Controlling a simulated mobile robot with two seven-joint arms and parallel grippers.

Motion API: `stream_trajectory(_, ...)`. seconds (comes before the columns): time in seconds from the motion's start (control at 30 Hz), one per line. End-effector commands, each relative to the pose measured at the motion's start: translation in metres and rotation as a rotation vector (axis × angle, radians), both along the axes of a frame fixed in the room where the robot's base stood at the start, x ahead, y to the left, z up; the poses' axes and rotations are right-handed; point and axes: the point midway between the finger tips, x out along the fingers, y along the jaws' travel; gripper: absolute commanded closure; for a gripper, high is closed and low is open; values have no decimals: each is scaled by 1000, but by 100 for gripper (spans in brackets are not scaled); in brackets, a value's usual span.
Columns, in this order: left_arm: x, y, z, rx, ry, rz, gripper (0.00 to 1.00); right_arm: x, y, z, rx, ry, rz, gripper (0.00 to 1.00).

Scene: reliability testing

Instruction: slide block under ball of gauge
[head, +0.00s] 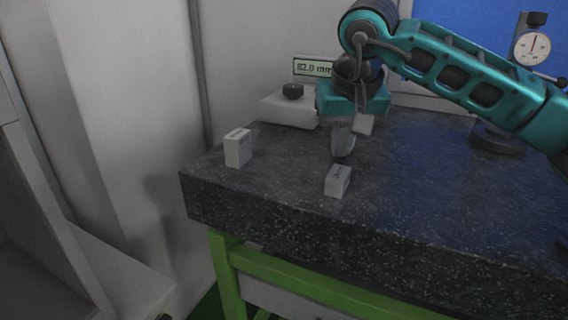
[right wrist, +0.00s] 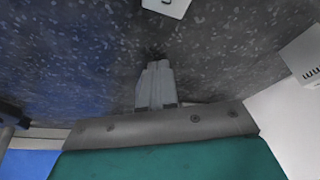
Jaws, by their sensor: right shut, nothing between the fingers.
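Two light grey blocks stand on the dark granite plate (head: 290,205). The left block (head: 238,148) is upright near the plate's left edge. The right block (head: 338,180) sits nearer the front edge. My right gripper (head: 343,150) is shut and empty, pointing down just behind the right block and apart from it. In the right wrist view the shut fingers (right wrist: 156,85) show, with one block (right wrist: 166,6) cut off at the top and another (right wrist: 305,57) at the right edge. The dial gauge (head: 532,46) is at the upper right; its ball is not clearly visible. My left gripper is not in view.
A device with a display (head: 313,67) reading 82.0 mm and a black knob (head: 292,91) stands at the back left. A round dark base (head: 497,140) stands below the gauge. The plate's middle right is clear. The green frame (head: 300,277) supports it.

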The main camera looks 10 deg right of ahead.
Motion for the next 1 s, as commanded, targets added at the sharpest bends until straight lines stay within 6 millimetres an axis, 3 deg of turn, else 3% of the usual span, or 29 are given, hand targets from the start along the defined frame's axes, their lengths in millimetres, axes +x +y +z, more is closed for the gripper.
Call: stream_trajectory(1.0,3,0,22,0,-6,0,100,38,-26,1,0,1,-2,100)
